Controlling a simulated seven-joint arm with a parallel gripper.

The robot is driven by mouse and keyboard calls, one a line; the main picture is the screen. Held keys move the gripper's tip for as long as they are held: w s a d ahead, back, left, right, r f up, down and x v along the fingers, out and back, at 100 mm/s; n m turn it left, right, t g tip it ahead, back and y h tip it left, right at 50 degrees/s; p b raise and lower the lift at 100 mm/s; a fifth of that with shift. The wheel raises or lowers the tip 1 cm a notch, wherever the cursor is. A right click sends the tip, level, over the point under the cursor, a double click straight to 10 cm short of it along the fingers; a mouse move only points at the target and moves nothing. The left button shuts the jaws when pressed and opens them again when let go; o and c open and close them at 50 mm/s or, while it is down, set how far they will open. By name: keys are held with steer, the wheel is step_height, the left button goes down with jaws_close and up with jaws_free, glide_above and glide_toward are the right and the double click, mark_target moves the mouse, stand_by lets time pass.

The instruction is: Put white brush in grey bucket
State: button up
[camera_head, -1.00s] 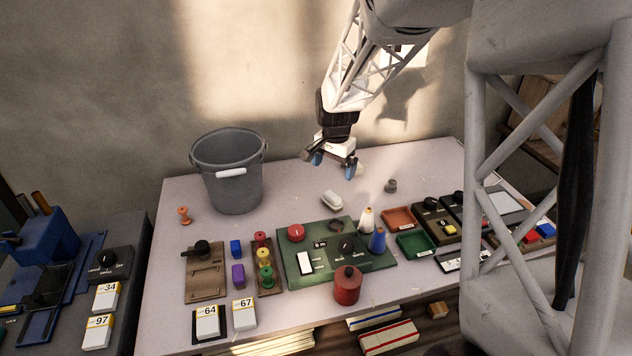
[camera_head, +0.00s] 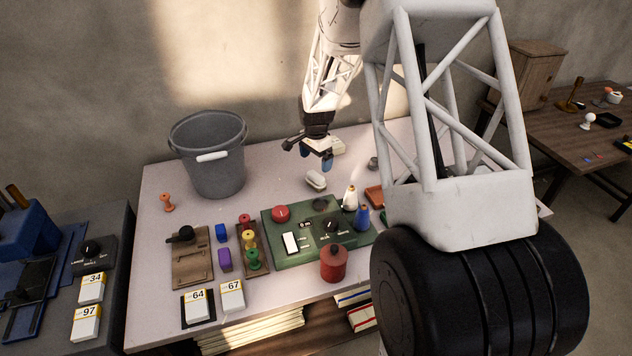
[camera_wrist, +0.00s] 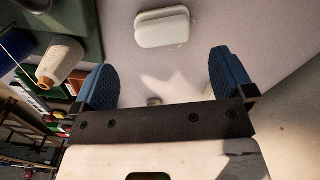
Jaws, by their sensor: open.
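The grey bucket (camera_head: 216,165) stands upright at the back left of the table, with a white grip on its handle. A small white rounded object, which looks like the white brush (camera_head: 316,180), lies on the table right of the bucket. It also shows at the top of the wrist view (camera_wrist: 162,27), ahead of the fingertips. My gripper (camera_head: 316,161) is just above and behind it in the head view. In the wrist view my gripper (camera_wrist: 165,80) has its two blue fingers wide apart with nothing between them. The brush is clear of both fingers.
A green panel (camera_head: 300,247) with knobs lies in front of the brush. A white cone spool (camera_head: 350,198) and a blue one (camera_head: 363,217) stand at its right. The table between bucket and brush is clear.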

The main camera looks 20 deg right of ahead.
mark_target(316, 175)
steer(key=shift+f, duration=0.1)
steer(key=shift+f, duration=1.2)
steer(key=shift+f, duration=0.1)
steer(key=shift+w+d+f, duration=0.15)
steer(key=shift+f, duration=2.4)
steer(key=c, duration=1)
steer(key=shift+r, duration=0.1)
steer(key=shift+r, duration=4.95)
